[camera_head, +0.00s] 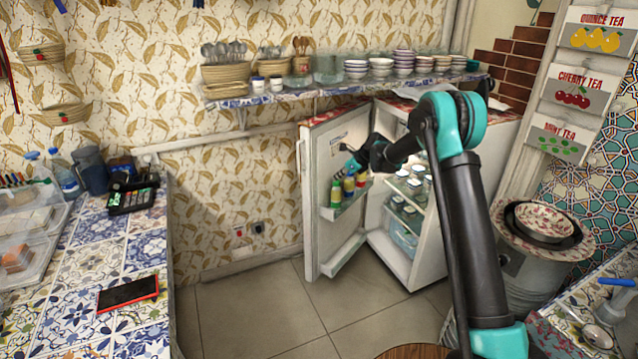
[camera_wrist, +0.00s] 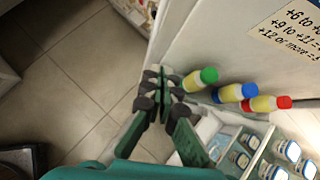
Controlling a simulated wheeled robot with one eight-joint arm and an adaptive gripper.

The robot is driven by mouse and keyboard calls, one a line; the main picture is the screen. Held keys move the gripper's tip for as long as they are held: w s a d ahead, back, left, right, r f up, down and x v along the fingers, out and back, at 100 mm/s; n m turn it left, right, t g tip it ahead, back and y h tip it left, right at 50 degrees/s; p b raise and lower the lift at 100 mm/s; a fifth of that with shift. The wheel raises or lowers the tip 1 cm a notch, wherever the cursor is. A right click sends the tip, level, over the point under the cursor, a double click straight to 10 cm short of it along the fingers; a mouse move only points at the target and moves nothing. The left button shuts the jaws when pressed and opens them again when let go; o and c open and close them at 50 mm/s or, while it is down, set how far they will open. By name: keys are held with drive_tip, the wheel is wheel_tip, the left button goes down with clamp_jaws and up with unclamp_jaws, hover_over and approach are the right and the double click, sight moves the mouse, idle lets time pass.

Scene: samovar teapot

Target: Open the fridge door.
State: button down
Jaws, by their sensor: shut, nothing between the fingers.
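The white fridge (camera_head: 440,190) stands against the back wall under the shelf. Its door (camera_head: 312,215) is swung wide open to the left, with the inside facing me. Door racks hold several small bottles (camera_head: 348,184) with coloured caps, which also show in the wrist view (camera_wrist: 227,93). Jars (camera_head: 410,185) stand on the shelves inside. My gripper (camera_head: 354,166) is shut and empty, beside the inner face of the door near the bottles. In the wrist view my gripper's fingertips (camera_wrist: 166,76) are together next to the green-capped bottle. I cannot tell whether they touch the door.
A wall shelf (camera_head: 300,95) with bowls and cutlery runs above the fridge. A tiled counter (camera_head: 80,265) with a phone (camera_head: 128,293) is at left. A metal drum (camera_head: 540,260) with bowls is right of the fridge. The floor (camera_head: 250,310) before the door is clear.

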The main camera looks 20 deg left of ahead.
drive_tip(key=d+m, duration=0.1)
approach(313, 186)
drive_tip(key=shift+y, duration=0.3)
drive_tip(key=x, duration=0.3)
drive_tip(key=d+f+x, duration=0.1)
drive_tip(key=x, duration=0.1)
drive_tip(key=shift+a+f, duration=0.1)
drive_tip(key=shift+a, duration=0.05)
drive_tip(key=shift+w+a, duration=0.1)
drive_tip(key=shift+a, duration=0.3)
drive_tip(key=w+a+m+t, duration=0.1)
drive_tip(key=w+a, duration=0.4)
drive_tip(key=a, duration=0.7)
drive_tip(key=shift+w+m, duration=0.3)
drive_tip(key=shift+w, duration=0.05)
drive_tip(key=shift+d, duration=0.1)
